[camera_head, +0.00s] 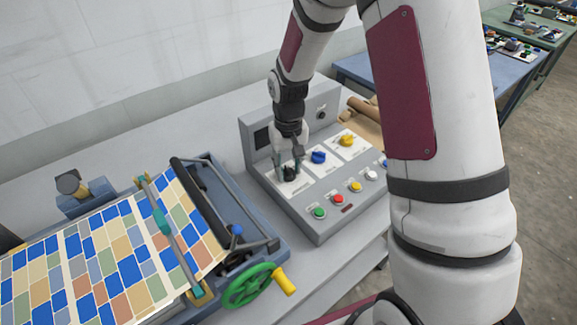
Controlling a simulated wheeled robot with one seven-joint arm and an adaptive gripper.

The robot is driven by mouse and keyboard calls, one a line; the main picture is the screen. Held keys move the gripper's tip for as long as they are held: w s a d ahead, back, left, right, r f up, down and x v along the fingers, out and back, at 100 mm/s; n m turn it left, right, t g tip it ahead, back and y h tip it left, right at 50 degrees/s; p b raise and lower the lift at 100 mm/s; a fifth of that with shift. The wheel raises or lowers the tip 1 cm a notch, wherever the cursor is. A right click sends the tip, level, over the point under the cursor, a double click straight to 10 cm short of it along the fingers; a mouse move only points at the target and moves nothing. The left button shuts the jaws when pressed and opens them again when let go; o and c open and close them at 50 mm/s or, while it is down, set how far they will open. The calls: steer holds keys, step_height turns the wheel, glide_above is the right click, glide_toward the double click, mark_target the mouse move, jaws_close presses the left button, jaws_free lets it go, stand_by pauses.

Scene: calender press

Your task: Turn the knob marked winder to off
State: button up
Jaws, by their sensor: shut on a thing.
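A grey control panel (259,165) stands on the bench with three knobs on white plates. The left knob is black (290,174), the middle one is blue (318,157) and the right one is yellow (347,140). The labels are too small to read, so I cannot tell which is marked winder. My gripper (289,168) points down at the left plate, with its fingers on either side of the black knob and shut on it. The fingers partly hide this knob and its plate.
Green (319,213), red (337,199), yellow (355,187) and white (371,175) buttons line the panel's front. Left of it is a press with patterned sheet (110,262) and a green handwheel (248,287). Brown rolls (364,109) lie behind the panel's right side.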

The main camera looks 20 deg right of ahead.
mark_target(288, 169)
steer(key=shift+n, duration=2)
steer(key=shift+a, duration=0.1)
steer(key=o, duration=1.2)
steer(key=shift+r, duration=6.05)
